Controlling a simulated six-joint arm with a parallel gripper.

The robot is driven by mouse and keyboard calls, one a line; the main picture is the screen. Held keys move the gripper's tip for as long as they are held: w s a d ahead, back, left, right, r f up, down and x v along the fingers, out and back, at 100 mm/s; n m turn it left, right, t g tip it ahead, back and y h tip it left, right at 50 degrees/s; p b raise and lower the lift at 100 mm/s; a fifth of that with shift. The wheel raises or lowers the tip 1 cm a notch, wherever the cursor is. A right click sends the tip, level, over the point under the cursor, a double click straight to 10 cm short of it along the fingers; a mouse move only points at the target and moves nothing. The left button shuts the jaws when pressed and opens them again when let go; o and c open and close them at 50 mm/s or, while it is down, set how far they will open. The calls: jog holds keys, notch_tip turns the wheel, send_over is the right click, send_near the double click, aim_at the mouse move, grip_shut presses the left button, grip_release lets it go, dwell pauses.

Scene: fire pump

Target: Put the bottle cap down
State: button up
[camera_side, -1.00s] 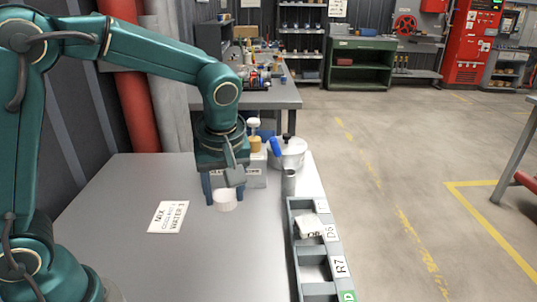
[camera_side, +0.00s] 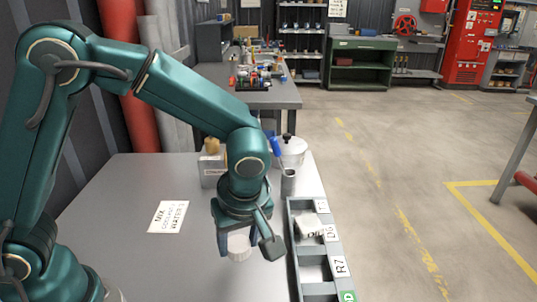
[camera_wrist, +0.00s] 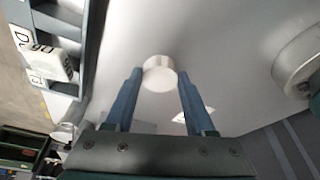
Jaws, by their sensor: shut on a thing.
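The bottle cap (camera_side: 239,247) is a short white cylinder. It is between the two blue fingers of my gripper (camera_side: 236,243), over the front part of the grey table. In the wrist view the cap (camera_wrist: 159,78) sits between the fingertips of my gripper (camera_wrist: 159,77), which are shut on it. The side view does not show clearly how much room there is between the cap and the table top (camera_side: 180,262).
A grey compartment tray (camera_side: 318,290) with a white block (camera_side: 308,226) runs along the right edge. A metal cylinder (camera_side: 288,183), a lidded pot (camera_side: 293,152) and a grey box (camera_side: 213,170) stand at the back. A printed card (camera_side: 168,217) lies left. Table between card and gripper is clear.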

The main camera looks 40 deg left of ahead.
aim_at(246, 256)
jog(key=shift+d+f, duration=0.4)
jog(key=shift+d, duration=0.1)
jog(key=shift+w+f, duration=0.1)
jog(key=shift+f, duration=1.8)
jog(key=shift+f, duration=0.1)
jog(key=o, duration=1.3)
jog(key=shift+c, duration=0.2)
